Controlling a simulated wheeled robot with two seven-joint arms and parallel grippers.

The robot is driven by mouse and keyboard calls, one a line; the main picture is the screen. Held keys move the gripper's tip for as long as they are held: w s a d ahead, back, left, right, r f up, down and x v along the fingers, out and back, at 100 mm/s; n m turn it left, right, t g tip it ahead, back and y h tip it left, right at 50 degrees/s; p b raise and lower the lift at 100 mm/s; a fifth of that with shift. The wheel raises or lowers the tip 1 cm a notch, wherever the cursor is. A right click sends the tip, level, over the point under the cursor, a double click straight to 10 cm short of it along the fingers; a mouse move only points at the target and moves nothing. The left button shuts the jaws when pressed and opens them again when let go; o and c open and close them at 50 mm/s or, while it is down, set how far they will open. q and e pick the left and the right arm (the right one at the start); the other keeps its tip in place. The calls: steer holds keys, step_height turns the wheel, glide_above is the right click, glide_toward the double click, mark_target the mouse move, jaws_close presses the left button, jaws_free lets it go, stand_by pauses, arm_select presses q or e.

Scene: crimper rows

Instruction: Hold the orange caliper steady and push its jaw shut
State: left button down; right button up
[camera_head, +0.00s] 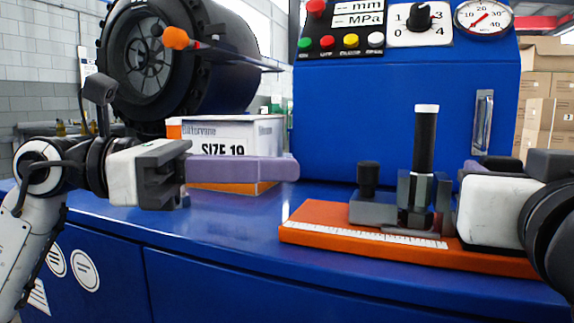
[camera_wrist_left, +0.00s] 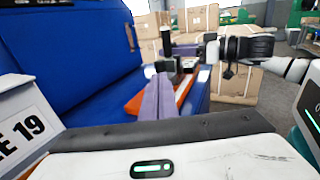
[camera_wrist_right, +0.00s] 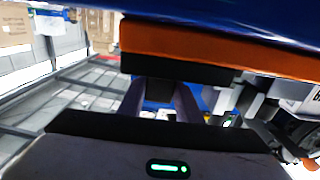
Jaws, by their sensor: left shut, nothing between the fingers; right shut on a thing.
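The orange caliper (camera_head: 315,240) lies on the blue bench with a white scale along its front. A grey block with a black knob (camera_head: 368,178) sits on it, left of a tall black post with a white top (camera_head: 425,140). I cannot tell which part slides. My left gripper (camera_head: 292,168) is shut and empty, its purple fingers together, left of the caliper and above the bench. These fingers (camera_wrist_left: 158,85) point toward the caliper (camera_wrist_left: 183,92) in the left wrist view. My right gripper (camera_head: 443,192) is shut on a dark caliper part (camera_wrist_right: 160,68); its exact grip is partly hidden.
A white and orange box (camera_head: 235,135) marked SIZE 19 stands behind my left gripper. A large black tyre drum (camera_head: 185,60) and an orange-tipped rod (camera_head: 175,38) are above it. A blue panel with dials (camera_head: 400,100) rises behind the caliper. The bench front is clear.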

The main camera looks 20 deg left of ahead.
arm_select(q)
glide_toward(359, 172)
steer(key=x, duration=0.6)
steer(key=shift+w+d, duration=0.15)
steer(key=shift+w, duration=0.05)
arm_select(e)
steer(key=shift+d, duration=0.15)
stand_by(0.8)
arm_select(q)
steer(key=shift+w+d, duration=0.15)
steer(key=shift+d, duration=0.45)
arm_select(e)
steer(key=shift+a, duration=0.2)
arm_select(q)
steer(key=v, duration=1.4)
arm_select(e)
steer(key=shift+d, duration=0.15)
